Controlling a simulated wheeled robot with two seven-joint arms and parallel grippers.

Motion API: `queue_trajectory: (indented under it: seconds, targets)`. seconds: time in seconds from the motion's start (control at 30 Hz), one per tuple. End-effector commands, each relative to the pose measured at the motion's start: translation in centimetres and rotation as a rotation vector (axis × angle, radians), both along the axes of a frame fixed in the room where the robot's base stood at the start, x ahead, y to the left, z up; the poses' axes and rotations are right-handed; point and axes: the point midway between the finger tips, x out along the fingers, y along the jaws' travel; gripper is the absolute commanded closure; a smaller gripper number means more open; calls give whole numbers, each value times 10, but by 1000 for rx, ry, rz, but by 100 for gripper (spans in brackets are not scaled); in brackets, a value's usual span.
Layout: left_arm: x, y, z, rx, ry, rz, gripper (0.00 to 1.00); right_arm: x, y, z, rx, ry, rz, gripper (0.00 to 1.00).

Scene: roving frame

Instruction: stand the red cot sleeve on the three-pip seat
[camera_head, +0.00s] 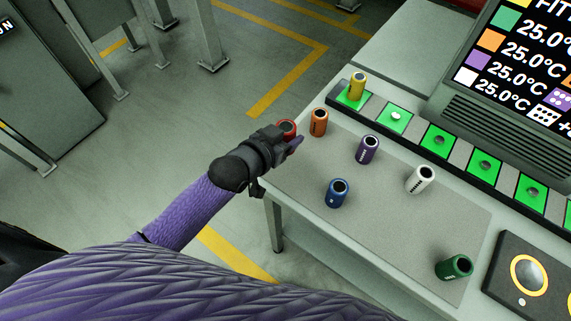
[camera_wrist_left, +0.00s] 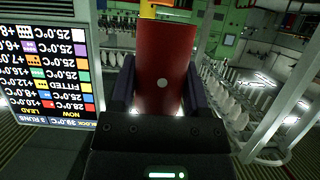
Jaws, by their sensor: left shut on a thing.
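The red cot sleeve (camera_head: 287,126) is a small cylinder with a dark open top, at the left edge of the table beside the orange sleeve. My left gripper (camera_head: 284,138) is shut on it and partly hides it. The left wrist view shows the red sleeve (camera_wrist_left: 164,65) between both fingers (camera_wrist_left: 158,92), with one white dot on its side. I cannot tell whether its base touches the table. A row of green seats (camera_head: 438,141) runs along the rack. Their pips are too small to read, so I cannot tell which is the three-pip seat. My right gripper is not in view.
A yellow sleeve (camera_head: 357,86) stands on the leftmost seat. A display (camera_head: 525,60) rises behind the rack. A round-button panel (camera_head: 528,275) is at right.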

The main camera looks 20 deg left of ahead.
Motion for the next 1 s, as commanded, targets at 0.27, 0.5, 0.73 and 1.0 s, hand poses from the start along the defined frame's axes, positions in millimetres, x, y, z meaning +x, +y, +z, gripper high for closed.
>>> queue_trajectory:
  seconds: [0.27, 0.5, 0.73, 1.0]
  targets:
    - [0, 0, -66, 2, 5, 0, 100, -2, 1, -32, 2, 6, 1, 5]
    - [0, 0, -91, 0, 0, 0, 100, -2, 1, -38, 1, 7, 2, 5]
    - [0, 0, -92, 0, 1, 0, 100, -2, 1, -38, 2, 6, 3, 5]
    - [0, 0, -93, 0, 1, 0, 5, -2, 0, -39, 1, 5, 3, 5]
